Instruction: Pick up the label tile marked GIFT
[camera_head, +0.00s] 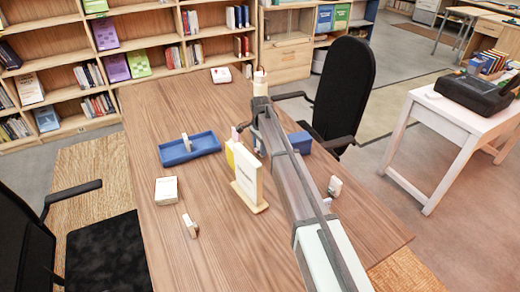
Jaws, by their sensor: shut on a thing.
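My arm reaches across the table from the lower right. My gripper (243,128) is small in view above the table, partly hidden by my own arm. It is shut on a small pale pinkish piece (235,134), probably a tile; its marking cannot be read. Other small white tiles show: one (186,142) upright in the blue tray (205,148), one (190,226) on the near left of the table, and one (335,186) near the right edge. I cannot read GIFT on any of them.
A white upright panel (247,178) on a wooden foot stands mid-table, with something yellow behind it. A white box (166,190) lies left, a blue box (300,142) right, and a white-and-red box (221,75) at the far edge. Black chairs flank the wooden table (140,110).

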